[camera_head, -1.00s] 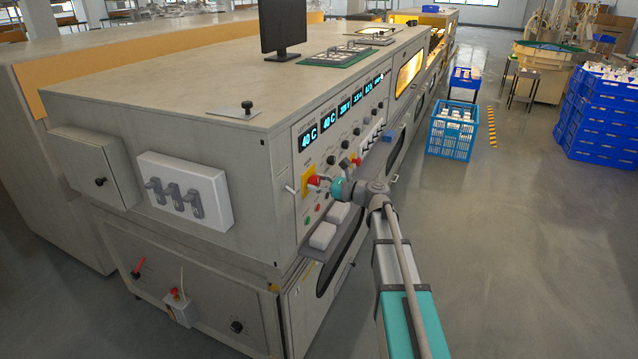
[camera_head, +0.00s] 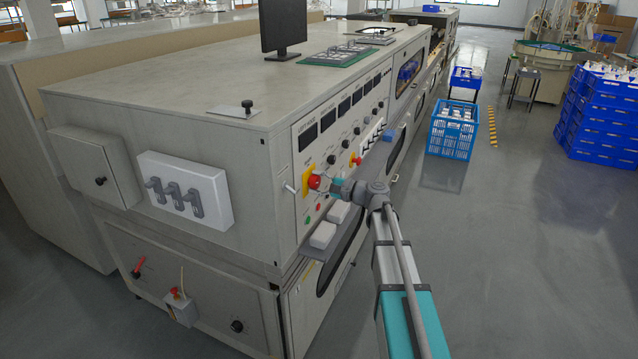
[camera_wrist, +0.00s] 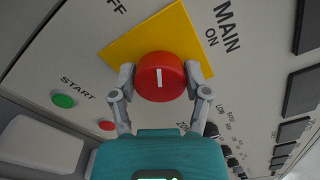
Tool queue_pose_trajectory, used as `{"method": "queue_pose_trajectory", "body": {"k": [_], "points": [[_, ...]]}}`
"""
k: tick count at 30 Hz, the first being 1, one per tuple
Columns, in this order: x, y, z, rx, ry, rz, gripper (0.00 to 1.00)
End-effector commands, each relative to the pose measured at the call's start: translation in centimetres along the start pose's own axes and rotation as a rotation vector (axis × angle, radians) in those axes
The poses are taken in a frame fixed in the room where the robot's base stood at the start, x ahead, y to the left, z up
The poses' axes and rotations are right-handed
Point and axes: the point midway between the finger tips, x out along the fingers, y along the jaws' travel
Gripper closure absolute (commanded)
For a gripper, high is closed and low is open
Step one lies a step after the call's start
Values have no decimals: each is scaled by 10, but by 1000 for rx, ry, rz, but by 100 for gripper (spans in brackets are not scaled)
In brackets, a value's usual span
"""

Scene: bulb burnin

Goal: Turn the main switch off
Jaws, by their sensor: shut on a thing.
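The main switch is a red round knob (camera_head: 314,182) on a yellow plate (camera_wrist: 122,47) on the cabinet's control panel. It also shows large in the wrist view (camera_wrist: 160,88). A white mark on the knob points to the top of the wrist view. The OFF label is at upper left and the ON label at right, under MAIN. My gripper (camera_wrist: 159,75) is shut on the knob, one finger on each side. In the head view my gripper (camera_head: 326,184) reaches the panel from the right. The panel displays (camera_head: 328,119) are dark.
A green START button (camera_wrist: 63,101) and a red button (camera_wrist: 106,126) sit beside the knob. Small dials (camera_head: 345,144) and a red-yellow switch (camera_head: 355,159) lie further along the panel. A shelf with white blocks (camera_head: 323,235) juts out below. Open floor lies to the right.

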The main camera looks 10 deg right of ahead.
Motion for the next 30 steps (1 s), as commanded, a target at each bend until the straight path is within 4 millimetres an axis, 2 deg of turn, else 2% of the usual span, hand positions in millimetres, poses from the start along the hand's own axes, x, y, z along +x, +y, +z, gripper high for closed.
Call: {"method": "queue_pose_trajectory", "body": {"k": [15,30], "points": [[2,3,2,-417,-8,3,86],[2,3,2,-516,-8,3,86]]}}
